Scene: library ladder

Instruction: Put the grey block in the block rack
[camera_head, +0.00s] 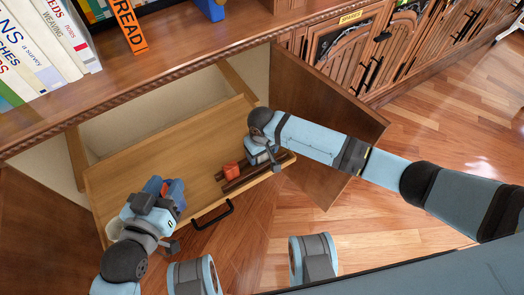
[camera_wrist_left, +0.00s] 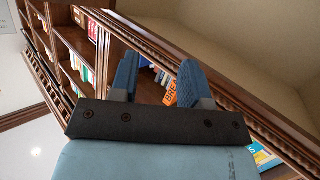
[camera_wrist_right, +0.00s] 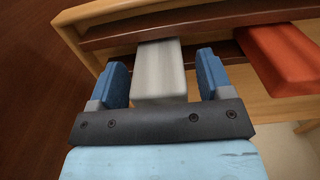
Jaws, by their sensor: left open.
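The grey block (camera_wrist_right: 158,75) shows in the right wrist view between the two fingers of my right gripper (camera_wrist_right: 162,82). A gap shows on each side of it, so the gripper is open around it. The block meets the dark rails of the block rack (camera_wrist_right: 210,24); I cannot tell how deep it sits. The rack also shows in the head view (camera_head: 246,182), with my right gripper (camera_head: 271,158) over its right end, hiding the grey block. My left gripper (camera_head: 165,187) is open and empty above the drawer's left side; its fingers (camera_wrist_left: 160,82) show apart in the left wrist view.
A red block (camera_wrist_right: 280,58) sits at the rack, beside the grey one; it also shows in the head view (camera_head: 231,170). The wooden drawer (camera_head: 180,152) is pulled out, with a black handle (camera_head: 212,217). Open cabinet doors (camera_head: 330,120) flank it. The drawer's middle is clear.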

